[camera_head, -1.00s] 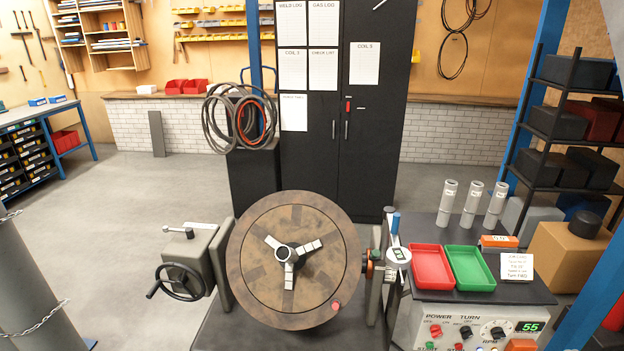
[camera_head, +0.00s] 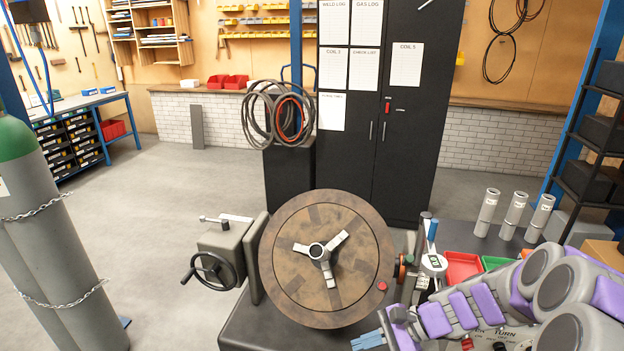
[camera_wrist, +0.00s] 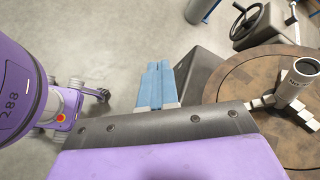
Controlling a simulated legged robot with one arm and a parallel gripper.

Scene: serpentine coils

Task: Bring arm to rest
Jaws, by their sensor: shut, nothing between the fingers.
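My arm (camera_head: 480,305) is purple and grey and reaches in from the lower right of the head view. It stretches left across the front of the control panel. My gripper (camera_head: 366,341) has blue fingers and is low in the picture, in front of the base of the round brown turntable (camera_head: 325,222). In the wrist view, my gripper (camera_wrist: 158,72) has its two blue fingers side by side, shut and empty. The turntable also shows at the right of the wrist view (camera_wrist: 238,88), apart from the fingers.
A handwheel unit (camera_head: 222,248) stands left of the turntable. The red tray (camera_head: 463,266), green tray (camera_head: 497,262) and grey tubes (camera_head: 514,215) are near my arm at the right. Chained gas cylinders (camera_head: 58,230) stand at the left. Open floor (camera_head: 175,190) lies between.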

